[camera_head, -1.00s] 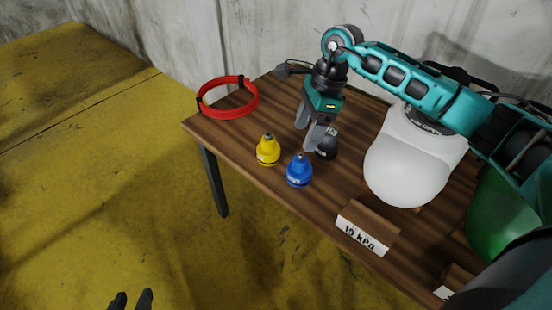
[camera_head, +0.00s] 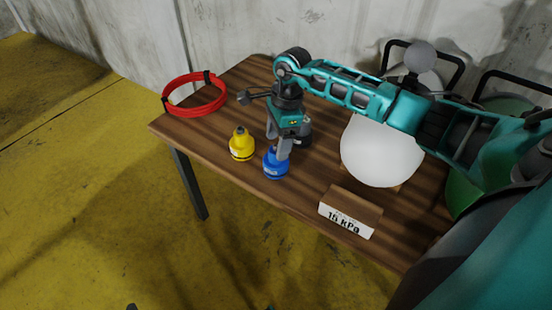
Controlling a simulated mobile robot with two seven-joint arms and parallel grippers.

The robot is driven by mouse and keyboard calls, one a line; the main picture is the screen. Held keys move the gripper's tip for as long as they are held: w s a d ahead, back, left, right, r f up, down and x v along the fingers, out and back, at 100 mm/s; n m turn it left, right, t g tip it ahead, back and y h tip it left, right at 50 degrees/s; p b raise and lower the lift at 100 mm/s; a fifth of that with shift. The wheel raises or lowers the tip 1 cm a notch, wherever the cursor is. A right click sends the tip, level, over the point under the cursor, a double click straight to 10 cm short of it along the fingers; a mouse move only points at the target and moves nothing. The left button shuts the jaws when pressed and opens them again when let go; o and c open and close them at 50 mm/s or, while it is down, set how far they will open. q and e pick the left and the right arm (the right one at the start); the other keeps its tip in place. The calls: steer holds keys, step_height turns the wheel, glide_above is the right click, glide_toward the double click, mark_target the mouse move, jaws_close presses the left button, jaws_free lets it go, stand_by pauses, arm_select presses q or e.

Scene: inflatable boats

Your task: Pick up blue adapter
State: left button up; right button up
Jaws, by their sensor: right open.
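The blue adapter (camera_head: 275,164) stands upright near the front edge of the wooden table (camera_head: 235,188), to the right of the yellow adapter (camera_head: 241,145). My right gripper (camera_head: 279,148) points down at the blue adapter. Its fingers are open and overlap the adapter's top in the picture; I cannot tell whether they touch it. The gripper hides the adapter's tip. A black adapter (camera_head: 304,138) is partly hidden behind the gripper. My left gripper cannot be made out; only a tiny dark tip shows at the bottom edge.
A red coiled hose (camera_head: 195,94) lies at the table's left end. A white rounded object (camera_head: 382,152) stands to the right, behind a wooden block with a "15 kPa" label (camera_head: 345,221). A green object (camera_head: 462,194) is partly hidden at the far right. The table's front left is bare.

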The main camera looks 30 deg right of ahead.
mark_target(276, 149)
steer(key=f, duration=0.3)
steer(key=shift+w+a, duration=0.1)
steer(key=shift+a, duration=0.15)
steer(key=shift+c, duration=1)
steer(key=c, duration=1)
steer(key=shift+o, duration=0.2)
steer(key=shift+r, duration=0.15)
